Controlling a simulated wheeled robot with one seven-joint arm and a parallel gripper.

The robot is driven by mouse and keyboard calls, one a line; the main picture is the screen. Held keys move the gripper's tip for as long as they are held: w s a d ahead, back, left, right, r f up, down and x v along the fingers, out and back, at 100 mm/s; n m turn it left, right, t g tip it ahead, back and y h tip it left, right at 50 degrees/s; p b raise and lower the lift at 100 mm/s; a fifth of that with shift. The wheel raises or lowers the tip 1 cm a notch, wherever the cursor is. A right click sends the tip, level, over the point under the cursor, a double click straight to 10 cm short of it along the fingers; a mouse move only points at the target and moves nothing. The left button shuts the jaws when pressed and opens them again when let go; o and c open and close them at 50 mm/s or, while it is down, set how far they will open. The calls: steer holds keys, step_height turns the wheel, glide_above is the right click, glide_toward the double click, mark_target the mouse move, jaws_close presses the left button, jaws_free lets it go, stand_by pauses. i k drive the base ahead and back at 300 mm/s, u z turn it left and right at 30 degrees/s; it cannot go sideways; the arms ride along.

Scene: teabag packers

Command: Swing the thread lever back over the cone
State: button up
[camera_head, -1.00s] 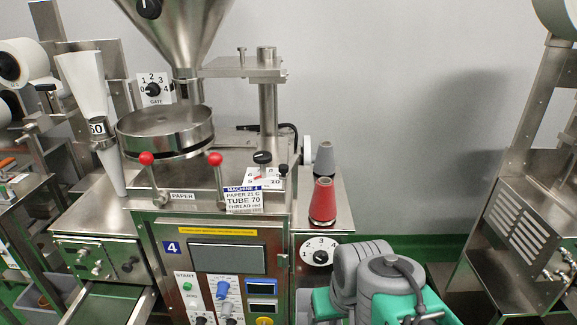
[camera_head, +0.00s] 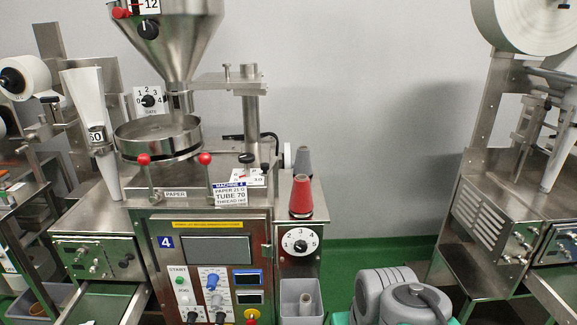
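A red thread cone (camera_head: 301,197) stands upright on the steel side shelf at the right of machine 4. A grey cone (camera_head: 303,162) stands just behind it. A white round part (camera_head: 287,155) sits beside the grey cone, at the machine's edge. I cannot clearly pick out a thread lever over the red cone; its top looks uncovered. The machine's sign (camera_head: 229,194) has a thread line that seems to read red. My folded grey arm shows at the bottom right, well apart from the cones. My gripper is out of view.
A numbered dial (camera_head: 299,241) is below the red cone, and a grey bin (camera_head: 302,300) with a cone-like piece in it stands lower. Red-knobbed levers (camera_head: 204,159) rise at the machine's front. Another machine (camera_head: 500,215) stands at right, with green floor between.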

mark_target(266, 167)
steer(key=z, duration=0.05)
steer(key=i, duration=0.65)
steer(key=u, duration=2.2)
